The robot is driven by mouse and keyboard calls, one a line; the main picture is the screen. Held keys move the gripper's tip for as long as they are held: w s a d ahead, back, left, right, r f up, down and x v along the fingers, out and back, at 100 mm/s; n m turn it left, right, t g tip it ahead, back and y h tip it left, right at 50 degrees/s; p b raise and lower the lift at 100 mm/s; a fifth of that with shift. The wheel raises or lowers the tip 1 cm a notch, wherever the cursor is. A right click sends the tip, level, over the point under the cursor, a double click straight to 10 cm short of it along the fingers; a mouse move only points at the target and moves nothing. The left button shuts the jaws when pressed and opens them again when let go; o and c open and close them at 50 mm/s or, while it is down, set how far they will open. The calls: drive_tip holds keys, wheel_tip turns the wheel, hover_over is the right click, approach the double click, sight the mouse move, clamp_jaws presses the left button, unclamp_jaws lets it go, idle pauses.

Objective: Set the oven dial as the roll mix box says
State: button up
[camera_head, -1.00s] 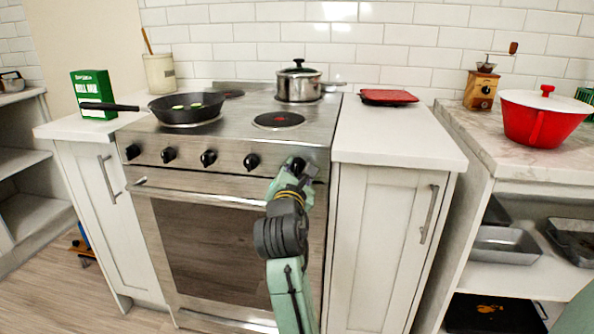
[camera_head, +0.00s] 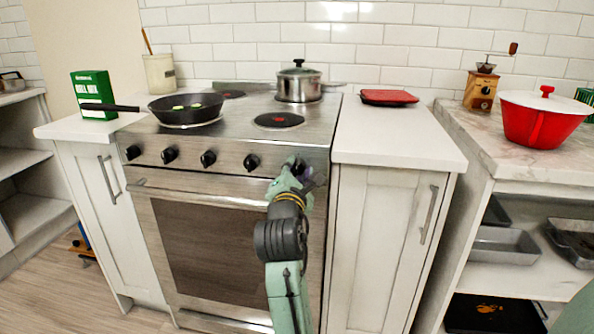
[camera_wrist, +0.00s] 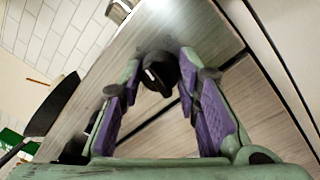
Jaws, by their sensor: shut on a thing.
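The green roll mix box (camera_head: 92,95) stands on the counter left of the stove; its lettering is too small to read for a setting. The stainless oven (camera_head: 215,245) has a row of black dials on its front panel. My gripper (camera_head: 297,167) is at the right end of that row and mostly hides the dial there. In the wrist view, the purple-padded fingers of my gripper (camera_wrist: 160,74) are closed around this black oven dial (camera_wrist: 160,70), one on each side. A light pointer mark shows on the dial, but no scale is readable.
A black pan (camera_head: 187,108) with green pieces sits on the left of the cooktop, its handle reaching towards the box. A steel pot (camera_head: 298,87) stands at the back right. A red item (camera_head: 388,97) lies on the right counter (camera_head: 395,140), whose front is clear.

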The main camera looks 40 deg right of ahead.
drive_tip(key=m+p, duration=0.1)
drive_tip(key=m, duration=0.4)
drive_tip(key=shift+f+m+h, duration=0.1)
drive_tip(key=shift+m+h, duration=0.2)
drive_tip(key=m+p, duration=0.1)
drive_tip(key=m, duration=0.3)
drive_tip(key=shift+m, duration=0.4)
drive_tip(key=m+h+p, duration=0.1)
drive_tip(key=m, duration=0.4)
drive_tip(key=shift+w+a+f+m+g, duration=0.1)
drive_tip(key=shift+m+g, duration=0.3)
drive_tip(key=m, duration=0.9)
drive_tip(key=shift+w+m+g, duration=0.1)
drive_tip(key=shift+m+g, duration=0.3)
drive_tip(key=m+b, duration=0.1)
drive_tip(key=m, duration=0.4)
drive_tip(key=shift+a+m+g, duration=0.1)
drive_tip(key=shift+m+g, duration=0.2)
drive_tip(key=m+b, duration=0.1)
drive_tip(key=m, duration=0.3)
drive_tip(key=shift+w+m+b, duration=0.1)
drive_tip(key=shift+m+b, duration=0.2)
drive_tip(key=shift+b, duration=0.05)
drive_tip(key=shift+m+b, duration=0.55)
drive_tip(key=shift+m, duration=1.65)
